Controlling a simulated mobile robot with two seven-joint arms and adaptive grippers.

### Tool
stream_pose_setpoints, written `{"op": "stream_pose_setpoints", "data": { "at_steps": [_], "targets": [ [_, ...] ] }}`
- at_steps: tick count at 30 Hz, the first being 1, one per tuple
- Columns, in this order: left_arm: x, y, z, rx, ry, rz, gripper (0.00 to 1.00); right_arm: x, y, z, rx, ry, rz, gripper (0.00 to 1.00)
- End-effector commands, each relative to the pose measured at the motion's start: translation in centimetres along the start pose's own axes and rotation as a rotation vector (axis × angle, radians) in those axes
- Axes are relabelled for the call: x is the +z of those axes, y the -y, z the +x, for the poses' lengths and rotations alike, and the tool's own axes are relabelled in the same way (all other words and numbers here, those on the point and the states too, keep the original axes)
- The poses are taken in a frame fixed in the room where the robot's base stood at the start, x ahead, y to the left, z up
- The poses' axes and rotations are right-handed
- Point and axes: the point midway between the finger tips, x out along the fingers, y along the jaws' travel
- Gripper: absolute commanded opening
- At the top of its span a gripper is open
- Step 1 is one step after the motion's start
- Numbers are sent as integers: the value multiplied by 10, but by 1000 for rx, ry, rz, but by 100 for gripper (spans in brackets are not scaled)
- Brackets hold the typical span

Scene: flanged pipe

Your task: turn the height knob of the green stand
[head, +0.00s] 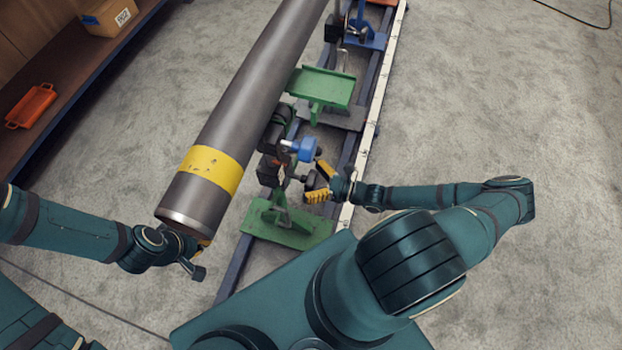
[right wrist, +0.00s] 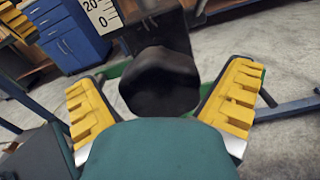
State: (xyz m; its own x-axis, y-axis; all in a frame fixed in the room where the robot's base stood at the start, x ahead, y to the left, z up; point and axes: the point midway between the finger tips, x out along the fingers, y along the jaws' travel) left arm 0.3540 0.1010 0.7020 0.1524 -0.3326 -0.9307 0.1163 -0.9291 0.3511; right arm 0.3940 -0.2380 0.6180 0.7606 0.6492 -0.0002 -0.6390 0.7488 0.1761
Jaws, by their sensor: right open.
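The green stand (head: 286,228) stands on the rail frame by the near end of the pipe. A black knob (head: 311,180) is on the right side of its upright, below a blue knob (head: 303,149). My right gripper (head: 319,181) is open, with its yellow fingers on either side of the black knob. In the right wrist view the dark, rounded knob (right wrist: 160,82) sits between the spread fingers of the gripper (right wrist: 160,79), with gaps at both sides. My left gripper (head: 198,258) is at the pipe's near end, partly hidden; its jaw state is unclear.
The large grey pipe (head: 250,100) with a yellow band runs along the rail frame (head: 368,130). A second green stand (head: 324,87) and a blue stand (head: 367,36) are farther along. A shelf at left holds an orange tray (head: 32,106) and a box (head: 110,17). The right floor is clear.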

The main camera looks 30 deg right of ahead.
Motion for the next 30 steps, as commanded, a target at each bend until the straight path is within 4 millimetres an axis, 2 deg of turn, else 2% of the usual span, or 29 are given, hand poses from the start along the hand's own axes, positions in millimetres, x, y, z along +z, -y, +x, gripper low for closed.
{"op": "stream_pose_setpoints", "data": {
  "at_steps": [3,4,6,9,11,22,30],
  "targets": [
    [0,0,0,0,0,0,0,0,0,0,0,0,0,100],
    [0,0,0,0,0,0,0,0,0,0,0,0,0,93],
    [0,0,0,0,0,0,0,0,0,0,0,0,0,68],
    [0,0,0,0,0,0,0,0,0,0,0,0,0,39],
    [0,0,0,0,0,0,0,0,0,0,0,0,0,36],
    [0,-1,-3,0,1,0,0,0,0,-1,0,-2,-28,36],
    [1,-6,-17,0,8,-1,0,2,-2,-1,0,-2,-174,36]
  ]
}}
